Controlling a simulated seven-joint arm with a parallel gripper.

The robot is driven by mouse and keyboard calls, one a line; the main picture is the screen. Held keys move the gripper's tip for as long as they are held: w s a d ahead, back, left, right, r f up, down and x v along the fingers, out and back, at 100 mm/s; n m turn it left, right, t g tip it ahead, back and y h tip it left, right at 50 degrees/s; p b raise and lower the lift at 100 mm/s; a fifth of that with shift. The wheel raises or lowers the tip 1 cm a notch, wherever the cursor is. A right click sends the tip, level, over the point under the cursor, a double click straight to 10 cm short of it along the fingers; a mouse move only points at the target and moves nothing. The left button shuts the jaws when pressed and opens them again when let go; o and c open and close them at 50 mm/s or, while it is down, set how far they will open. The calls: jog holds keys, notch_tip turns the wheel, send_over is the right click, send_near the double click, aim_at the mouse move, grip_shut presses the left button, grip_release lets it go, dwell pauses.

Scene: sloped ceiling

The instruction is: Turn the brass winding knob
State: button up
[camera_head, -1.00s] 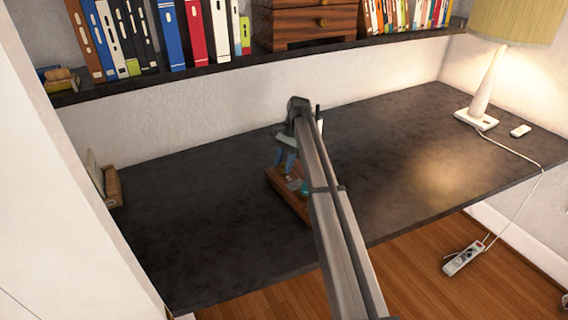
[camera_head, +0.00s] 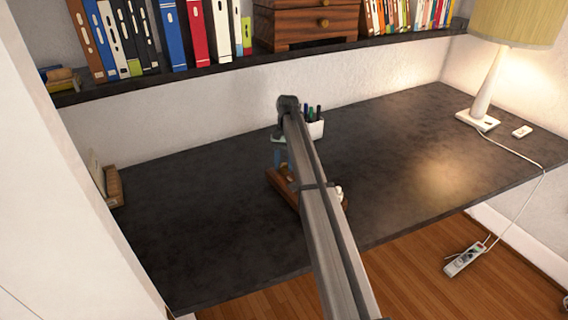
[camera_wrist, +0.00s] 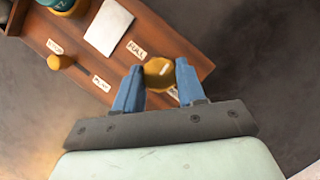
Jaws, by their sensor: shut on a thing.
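The brass winding knob (camera_wrist: 158,73) sits near the edge of a brown wooden board (camera_wrist: 180,48) in the wrist view. My gripper (camera_wrist: 157,80) is shut on it, with one blue finger on each side. Small labels on the board lie near the knob; one seems to read FULL. A second yellow knob (camera_wrist: 60,62) stands apart to the left on the same board, between labels. In the head view my arm hides most of the board (camera_head: 281,184) and the knob.
On the board are a white card (camera_wrist: 108,26) and a teal item on a yellow base (camera_wrist: 58,4). A white pen cup (camera_head: 316,128) stands behind my arm.

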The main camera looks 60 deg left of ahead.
dwell(0.3)
jog(key=o, duration=1.1)
jog(key=shift+c, duration=0.2)
